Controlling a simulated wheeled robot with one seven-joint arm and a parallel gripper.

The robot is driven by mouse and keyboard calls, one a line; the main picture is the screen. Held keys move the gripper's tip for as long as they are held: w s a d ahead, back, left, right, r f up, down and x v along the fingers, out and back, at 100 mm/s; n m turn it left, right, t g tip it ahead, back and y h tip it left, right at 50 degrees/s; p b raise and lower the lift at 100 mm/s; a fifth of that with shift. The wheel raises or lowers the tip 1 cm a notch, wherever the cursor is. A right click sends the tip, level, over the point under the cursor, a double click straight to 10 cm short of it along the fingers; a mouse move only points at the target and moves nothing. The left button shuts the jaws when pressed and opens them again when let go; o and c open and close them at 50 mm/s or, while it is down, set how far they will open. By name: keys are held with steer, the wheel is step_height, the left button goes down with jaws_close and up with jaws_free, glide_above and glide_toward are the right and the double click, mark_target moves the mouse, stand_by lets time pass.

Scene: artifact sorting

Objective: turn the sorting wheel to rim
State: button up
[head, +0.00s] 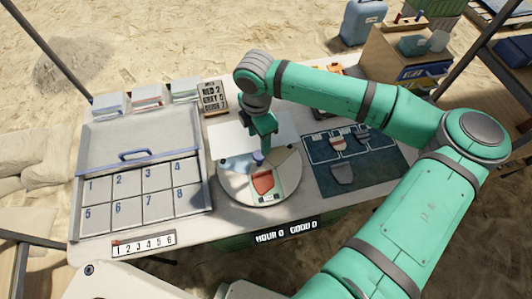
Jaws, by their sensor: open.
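The sorting wheel (232,190) is a pale round disc at the middle of the table, with sections marked on its top. A red sherd (263,183) lies in its front section, beside a small pale label too small to read. A light blue piece (237,164) shows on the wheel's left and back part. A blue knob (258,156) stands near the middle. My gripper (263,147) points down over the back part of the wheel, close to the knob. It is open. Its fingers overlap the knob's surroundings, so I cannot tell whether they touch anything.
A grey tray (139,143) with numbered cells and a blue handle lies left. A dark blue mat (385,178) with several sherds lies right. A small sign board (214,97) stands behind. A numbered scale strip (143,245) and a dark text plate (286,232) sit at the front edge.

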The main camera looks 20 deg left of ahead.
mark_target(259, 154)
step_height(259, 154, down, 9)
steer(key=shift+r, duration=0.2)
stand_by(0.3)
